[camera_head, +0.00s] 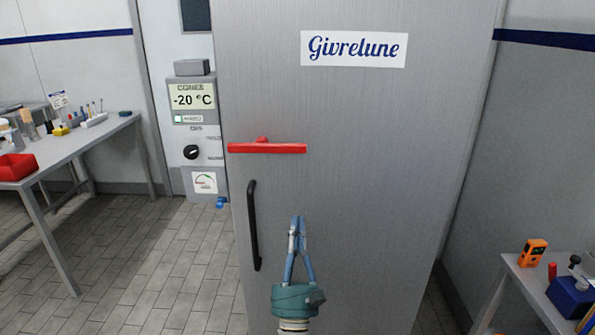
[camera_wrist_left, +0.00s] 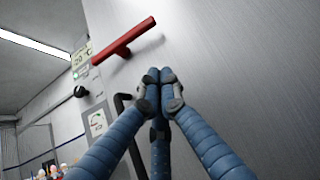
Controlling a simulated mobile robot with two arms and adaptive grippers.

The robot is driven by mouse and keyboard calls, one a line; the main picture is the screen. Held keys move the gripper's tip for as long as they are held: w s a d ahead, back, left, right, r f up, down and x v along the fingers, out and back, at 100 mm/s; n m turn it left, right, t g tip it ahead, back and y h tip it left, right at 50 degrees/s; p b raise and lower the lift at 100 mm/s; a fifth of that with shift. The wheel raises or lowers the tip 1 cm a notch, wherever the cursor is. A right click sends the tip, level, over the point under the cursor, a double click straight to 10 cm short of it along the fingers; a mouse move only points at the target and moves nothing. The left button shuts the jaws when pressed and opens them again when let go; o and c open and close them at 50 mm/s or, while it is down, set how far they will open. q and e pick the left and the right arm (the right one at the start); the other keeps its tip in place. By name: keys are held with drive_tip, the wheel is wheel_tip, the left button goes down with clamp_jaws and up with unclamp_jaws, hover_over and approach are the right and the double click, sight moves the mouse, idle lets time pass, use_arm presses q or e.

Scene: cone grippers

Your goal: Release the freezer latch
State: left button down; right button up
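The freezer latch (camera_head: 267,148) is a red bar lying level on the left part of the grey freezer door (camera_head: 390,170). It also shows in the left wrist view (camera_wrist_left: 124,40), up and left of the fingertips. My left gripper (camera_head: 297,222) is in front of the door, below and right of the latch and apart from it. Its blue fingers meet at the tips in the left wrist view (camera_wrist_left: 161,76), with nothing seen between them. A black vertical door handle (camera_head: 253,225) is left of the gripper. My right gripper is out of view.
A control panel (camera_head: 192,125) reading -20 °C stands left of the door. A table (camera_head: 85,145) with a red bin (camera_head: 16,167) is at the left. Another table (camera_head: 530,285) with tools is at the lower right.

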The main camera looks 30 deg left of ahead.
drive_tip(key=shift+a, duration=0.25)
use_arm(q)
drive_tip(key=shift+r, duration=0.1)
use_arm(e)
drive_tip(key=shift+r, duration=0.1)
use_arm(q)
drive_tip(key=p+x, duration=0.4)
drive_tip(key=x, duration=0.6)
drive_tip(key=shift+r, duration=0.25)
wheel_tip(320, 180, up, 2)
drive_tip(key=shift+r+p, duration=0.2)
drive_tip(key=shift+p, duration=1)
drive_tip(key=shift+r, duration=0.5)
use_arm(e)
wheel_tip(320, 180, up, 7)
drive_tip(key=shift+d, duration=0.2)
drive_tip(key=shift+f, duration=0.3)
